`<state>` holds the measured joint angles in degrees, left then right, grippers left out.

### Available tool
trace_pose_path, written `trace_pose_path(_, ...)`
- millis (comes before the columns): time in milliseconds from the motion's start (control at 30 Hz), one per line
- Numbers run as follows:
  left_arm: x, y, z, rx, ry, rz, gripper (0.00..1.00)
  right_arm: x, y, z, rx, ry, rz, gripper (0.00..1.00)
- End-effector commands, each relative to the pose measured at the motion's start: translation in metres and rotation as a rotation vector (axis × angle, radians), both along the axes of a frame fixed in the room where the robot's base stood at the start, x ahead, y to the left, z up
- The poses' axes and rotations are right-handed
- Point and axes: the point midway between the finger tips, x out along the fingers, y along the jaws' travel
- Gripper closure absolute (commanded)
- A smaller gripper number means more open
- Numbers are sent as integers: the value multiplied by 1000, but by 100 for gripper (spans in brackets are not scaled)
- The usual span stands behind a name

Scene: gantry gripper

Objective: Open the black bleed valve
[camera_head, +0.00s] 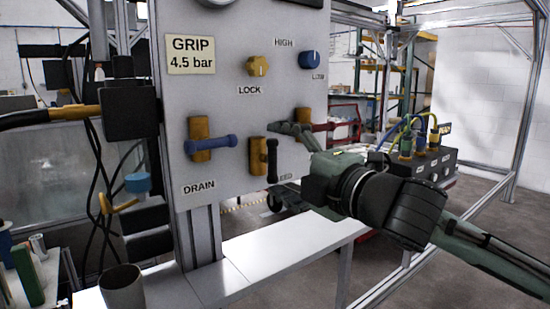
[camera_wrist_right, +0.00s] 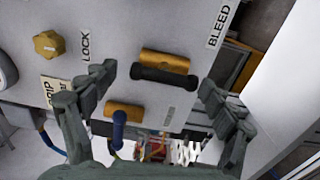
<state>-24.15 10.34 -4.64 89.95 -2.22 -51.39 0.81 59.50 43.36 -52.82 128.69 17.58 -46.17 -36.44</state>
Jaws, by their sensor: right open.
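The black bleed valve has a brass body (camera_head: 258,152) and a black handle (camera_head: 272,160) on the grey panel. The handle stands upright in the head view, along the body. It also shows in the right wrist view (camera_wrist_right: 165,78), between the fingers and farther off. The BLEED label (camera_wrist_right: 218,25) is clear there but partly covered in the head view. My right gripper (camera_head: 288,152) is in front of the panel, just right of the black handle. In the wrist view its fingers (camera_wrist_right: 158,97) are spread wide with nothing between the tips. My left gripper is out of view.
The DRAIN valve's blue handle (camera_head: 212,147) lies across its body, left of the bleed valve. A red-handled valve (camera_head: 335,126) is partly behind my right gripper. A yellow LOCK knob (camera_head: 258,66) and blue knob (camera_head: 310,60) are above. A white shelf (camera_head: 285,245) runs below.

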Motion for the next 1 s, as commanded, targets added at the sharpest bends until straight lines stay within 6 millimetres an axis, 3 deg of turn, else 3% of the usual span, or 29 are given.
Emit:
trace_pose_path(33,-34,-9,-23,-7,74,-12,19,-7,-6,-4,0,-3,-1,15)
trace_pose_path(300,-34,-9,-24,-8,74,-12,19,-40,-31,-5,-2,-3,-4,15)
trace_pose_path(500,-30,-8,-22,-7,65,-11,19,-52,-39,-5,0,-3,-3,15)
trace_pose_path(1000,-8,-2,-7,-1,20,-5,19,-46,-34,-4,3,-3,-1,15)
